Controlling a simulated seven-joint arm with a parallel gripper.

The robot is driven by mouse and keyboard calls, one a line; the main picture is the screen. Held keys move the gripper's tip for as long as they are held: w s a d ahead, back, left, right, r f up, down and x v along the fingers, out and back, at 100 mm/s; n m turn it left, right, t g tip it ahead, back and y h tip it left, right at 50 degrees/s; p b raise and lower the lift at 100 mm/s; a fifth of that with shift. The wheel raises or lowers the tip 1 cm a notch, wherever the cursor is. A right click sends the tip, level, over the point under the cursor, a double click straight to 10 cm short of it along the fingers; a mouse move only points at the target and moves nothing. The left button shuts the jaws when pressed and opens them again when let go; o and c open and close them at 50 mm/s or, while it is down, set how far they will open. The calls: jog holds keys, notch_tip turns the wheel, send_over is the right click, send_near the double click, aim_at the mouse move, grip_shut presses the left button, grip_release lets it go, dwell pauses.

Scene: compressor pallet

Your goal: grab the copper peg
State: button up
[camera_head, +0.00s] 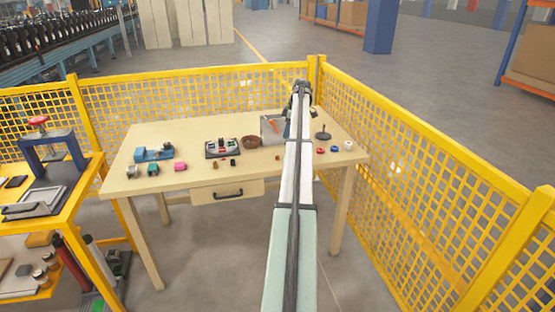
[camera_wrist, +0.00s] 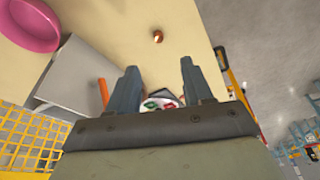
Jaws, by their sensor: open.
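A small round copper-coloured piece, which looks like the copper peg (camera_wrist: 157,36), stands on the bare tabletop in the wrist view, beyond my fingertips. In the head view a tiny reddish-orange spot (camera_head: 277,157) near the table's front edge appears to be the same piece. My gripper (camera_wrist: 159,65) is open, with its two dark fingers apart and nothing seen gripped between them. It is clear of the peg. In the head view my arm reaches over the right part of the table and mostly hides the gripper.
A black board (camera_head: 222,148) stands farther left. Yellow fencing (camera_head: 200,85) borders the table.

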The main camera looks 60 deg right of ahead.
send_over(278, 158)
jog(key=s+d, duration=0.1)
jog(key=s, duration=0.1)
notch_tip(278, 158, down, 8)
jog(key=shift+w+d+r, duration=0.1)
jog(key=shift+d, duration=0.05)
jog(key=shift+w+x, duration=0.2)
jog(key=shift+x, duration=2.45)
grip_shut()
